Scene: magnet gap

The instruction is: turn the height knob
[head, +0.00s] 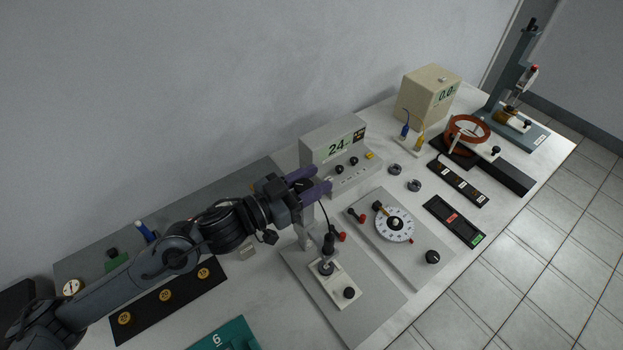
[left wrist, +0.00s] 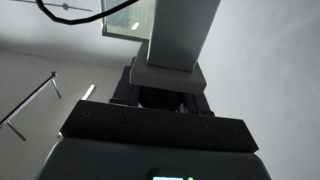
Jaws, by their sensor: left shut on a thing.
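A grey upright post (head: 305,231) stands at the back of a grey base plate (head: 342,308). The dark height knob (head: 304,185) sits on top of the post. My left gripper (head: 318,182), with purple fingers, reaches in from the left and is shut on the knob, one finger on each side. In the left wrist view, the post (left wrist: 182,35) and its pale cap (left wrist: 167,77) lie just beyond the fingers. The dark knob (left wrist: 160,98) shows there, partly hidden, between the fingers. My right gripper is not in view.
A meter box reading 24 (head: 330,145) stands close behind the gripper. A dial plate (head: 418,268) lies to the right. A black strip with brass discs (head: 165,297) lies at the left. A black cable (head: 325,212) hangs near the post.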

